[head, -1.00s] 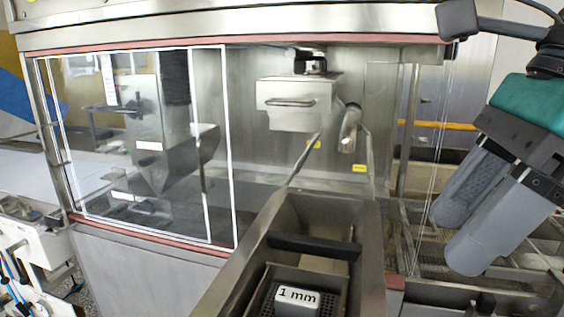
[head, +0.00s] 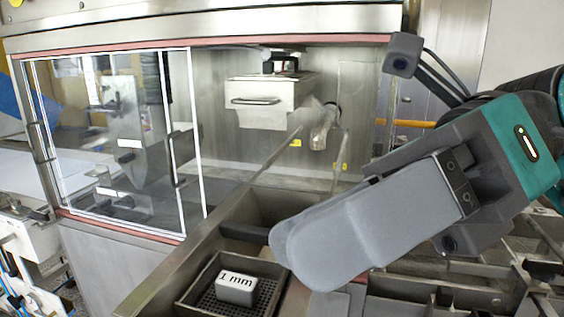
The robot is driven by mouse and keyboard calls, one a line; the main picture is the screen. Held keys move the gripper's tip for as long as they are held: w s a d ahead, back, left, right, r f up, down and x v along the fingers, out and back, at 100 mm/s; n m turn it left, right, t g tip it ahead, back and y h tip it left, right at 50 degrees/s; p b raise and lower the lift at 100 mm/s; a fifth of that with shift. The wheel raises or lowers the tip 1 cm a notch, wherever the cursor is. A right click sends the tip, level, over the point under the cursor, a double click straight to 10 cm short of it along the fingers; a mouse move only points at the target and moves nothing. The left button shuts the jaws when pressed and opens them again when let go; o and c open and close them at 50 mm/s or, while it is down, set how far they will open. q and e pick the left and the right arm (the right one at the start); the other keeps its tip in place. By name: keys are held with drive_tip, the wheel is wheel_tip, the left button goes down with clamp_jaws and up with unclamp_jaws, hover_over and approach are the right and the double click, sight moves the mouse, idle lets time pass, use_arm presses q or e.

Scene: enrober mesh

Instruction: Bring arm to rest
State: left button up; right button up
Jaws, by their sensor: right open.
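My right gripper (head: 300,250) shows large at the right of the head view, with grey padded fingers and a teal and black body. Its fingers point left and a little down, in front of the metal trough of the machine. One finger largely covers the other from this side. Nothing shows held in it. It hides part of the trough and the frame behind it. My left gripper is not in view.
A metal basket (head: 190,297) with a mesh floor sits in the trough, holding a block labelled "1 mm" (head: 236,288). A clear sliding door (head: 125,140) stands at left. A steel box with a handle (head: 268,101) hangs behind. Metal rails lie at lower right.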

drive_tip(key=w+d+r+m+t+y, duration=0.25)
drive_tip(key=w+m+t+y, duration=0.3)
drive_tip(key=m, duration=0.35)
drive_tip(key=w+d+r+m+t+y, duration=0.1)
drive_tip(key=w+r+m+t+y, duration=0.2)
drive_tip(key=w+m+t+y, duration=0.35)
drive_tip(key=w+d+f+m+t+h, duration=0.45)
drive_tip(key=f+m+t+h, duration=0.25)
drive_tip(key=f+m+h, duration=0.5)
drive_tip(key=w+d+f+m+t+h, duration=0.45)
drive_tip(key=m+t+h, duration=0.35)
drive_tip(key=m, duration=0.8)
drive_tip(key=s+d+f+m+g+h, duration=0.2)
drive_tip(key=s+f+g+h, duration=0.15)
drive_tip(key=f, duration=0.55)
drive_tip(key=s+d+f+m+g+h, duration=0.2)
drive_tip(key=f+g, duration=0.3)
drive_tip(key=f, duration=0.4)
drive_tip(key=s+d+f+m+g, duration=0.1)
drive_tip(key=s+f+m+g, duration=0.1)
drive_tip(key=s+f+g, duration=1.05)
drive_tip(key=w+a+f+t+y, duration=0.1)
drive_tip(key=w+a+f+t, duration=0.1)
drive_tip(key=f+t, duration=0.8)
drive_tip(key=shift+w+a+f+n+y, duration=0.2)
drive_tip(key=shift+w+f+n+y, duration=0.15)
drive_tip(key=shift+w+f, duration=0.2)
